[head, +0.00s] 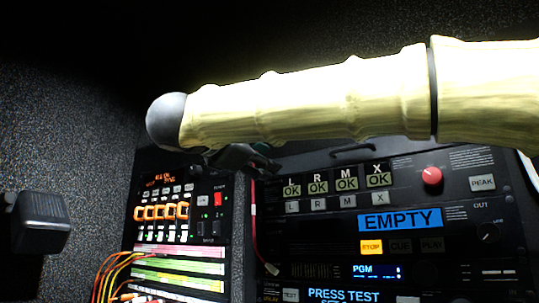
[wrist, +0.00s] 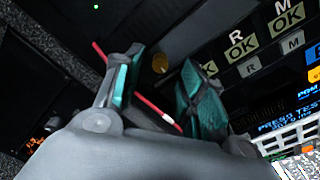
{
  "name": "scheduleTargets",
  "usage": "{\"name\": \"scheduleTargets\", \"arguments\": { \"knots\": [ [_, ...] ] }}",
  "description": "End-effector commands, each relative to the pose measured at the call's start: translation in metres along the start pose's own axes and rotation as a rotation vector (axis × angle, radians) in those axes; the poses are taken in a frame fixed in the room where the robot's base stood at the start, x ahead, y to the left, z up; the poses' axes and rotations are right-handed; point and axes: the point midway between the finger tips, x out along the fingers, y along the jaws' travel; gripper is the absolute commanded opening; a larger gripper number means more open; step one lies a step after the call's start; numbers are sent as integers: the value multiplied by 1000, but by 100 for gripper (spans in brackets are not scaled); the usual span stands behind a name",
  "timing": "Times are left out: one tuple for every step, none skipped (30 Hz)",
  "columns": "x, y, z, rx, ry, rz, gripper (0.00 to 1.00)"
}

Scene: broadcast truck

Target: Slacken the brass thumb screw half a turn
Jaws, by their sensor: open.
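The brass thumb screw (wrist: 160,63) shows in the wrist view as a small round gold-coloured head on a dark panel. It appears between and beyond the tips of my gripper (wrist: 163,57), whose two teal-padded fingers stand apart with nothing held between them. How much distance lies between the tips and the screw, I cannot tell. In the head view my gripper (head: 245,155) is a dark shape mostly hidden below my pale-sleeved arm, and I cannot make out the screw there.
A rack panel with OK lamps (head: 335,185) and a red knob (head: 431,176) is at right. An orange-lit unit (head: 165,208) and loose cables (head: 108,270) are at left.

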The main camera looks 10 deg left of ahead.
Motion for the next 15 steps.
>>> {"name": "scheduleTargets", "arguments": {
  "knots": [
    [7,3,2,-1,0,-1,40],
    [10,3,2,-1,0,-1,40],
    [14,2,2,-1,-1,-1,40],
    [18,2,2,-1,-2,-1,40],
    [20,2,2,-2,-2,-1,40],
    [24,1,2,-2,-2,-1,40],
    [26,1,2,-2,-2,-1,40],
    [28,1,1,-2,-1,-1,40],
    [30,0,1,-2,-1,-1,40],
    [31,0,1,-2,-1,-1,40],
    [32,0,1,-2,-1,-1,40],
    [33,0,0,-1,-1,-1,40],
    [34,0,0,-1,-1,-1,40],
    [34,-1,0,-1,-1,-1,40],
    [34,-1,0,-1,-1,-1,40]
  ]
}}
